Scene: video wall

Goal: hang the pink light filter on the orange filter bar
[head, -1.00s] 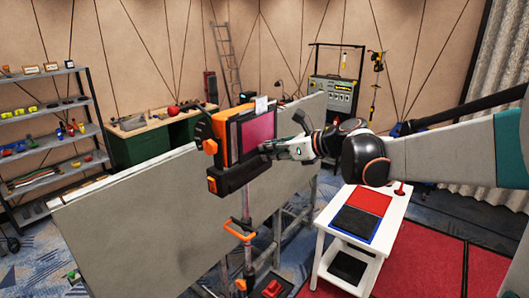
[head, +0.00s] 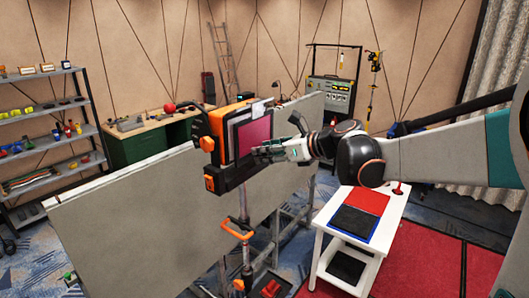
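The pink light filter (head: 253,136) is a flat, upright pink-magenta panel with a pale edge. It stands against the front of an orange and black lamp-like unit (head: 211,144), with a small white tab (head: 259,106) above it. The orange filter bar cannot be told apart clearly from the unit's orange parts. My gripper (head: 276,138) is at the filter's right side, fingers spread: one points up, the other reaches left by the filter's lower right edge. I cannot tell whether that finger touches the filter.
A large grey panel (head: 130,215) stands behind the unit on a metal frame. An orange-handled stand (head: 238,228) rises below it. A white cart (head: 386,238) with red and dark panels stands at right on red carpet. Shelves (head: 40,144) and a green workbench (head: 139,148) are at the back.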

